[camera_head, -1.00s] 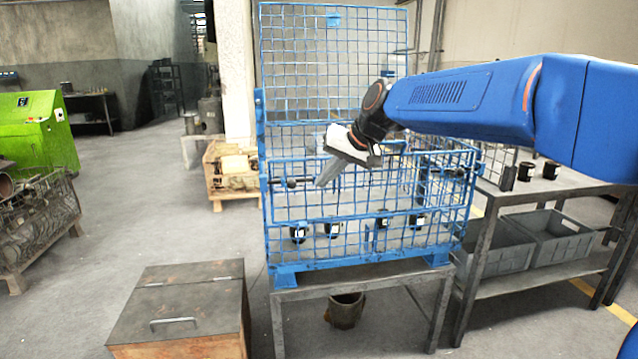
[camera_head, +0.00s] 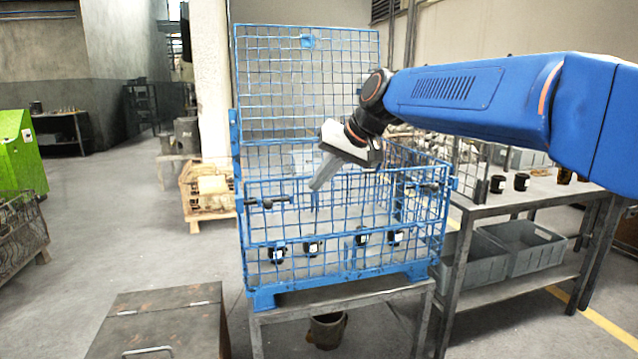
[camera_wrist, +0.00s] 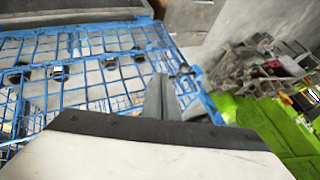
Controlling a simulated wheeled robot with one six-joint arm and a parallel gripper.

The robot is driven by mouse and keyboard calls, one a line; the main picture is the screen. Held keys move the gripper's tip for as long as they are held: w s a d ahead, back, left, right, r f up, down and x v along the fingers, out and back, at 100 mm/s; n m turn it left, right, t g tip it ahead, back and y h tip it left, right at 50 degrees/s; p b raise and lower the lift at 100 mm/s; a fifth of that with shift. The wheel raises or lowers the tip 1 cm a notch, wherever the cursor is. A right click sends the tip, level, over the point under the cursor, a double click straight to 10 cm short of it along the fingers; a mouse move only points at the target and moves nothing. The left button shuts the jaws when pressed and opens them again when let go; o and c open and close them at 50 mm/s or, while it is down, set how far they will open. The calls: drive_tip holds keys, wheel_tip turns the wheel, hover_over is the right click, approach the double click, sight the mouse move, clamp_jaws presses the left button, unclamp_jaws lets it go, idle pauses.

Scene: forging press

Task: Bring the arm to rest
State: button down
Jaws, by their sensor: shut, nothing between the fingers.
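My arm reaches in from the right in the head view, over the blue wire mesh crate (camera_head: 345,277). My gripper (camera_head: 318,184) points down and to the left above the crate's interior, near its front wall. Its fingers are together and nothing shows between them. In the wrist view the gripper (camera_wrist: 162,92) stands out against the crate's blue mesh (camera_wrist: 100,95).
Several black cups, one of them here (camera_head: 278,252), are in the crate. The crate stands on a metal stand (camera_head: 340,298). A table (camera_head: 540,192) with black cups and grey bins (camera_head: 525,250) is at right. A lidded box (camera_head: 160,325) is at lower left.

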drive_tip(key=s+d+f+h, duration=0.1)
drive_tip(key=s+d+f, duration=0.2)
drive_tip(key=s+d, duration=0.3)
drive_tip(key=s+d+f+m+h, duration=0.1)
drive_tip(key=s+d+f, duration=0.35)
drive_tip(key=d, duration=0.25)
drive_tip(key=s+d+f+h, duration=0.2)
drive_tip(key=s+d, duration=0.4)
drive_tip(key=s, duration=0.1)
drive_tip(key=s+d+f+h, duration=0.1)
drive_tip(key=s+d+f, duration=0.4)
drive_tip(key=s+f, duration=0.2)
drive_tip(key=s+d+f+m+h, duration=0.1)
drive_tip(key=s+d+f, duration=0.5)
drive_tip(key=s+f, duration=0.2)
drive_tip(key=shift+s+d+f+h, duration=0.25)
drive_tip(key=shift+s+f+h, duration=0.05)
drive_tip(key=shift+s, duration=0.75)
drive_tip(key=shift+r, duration=0.1)
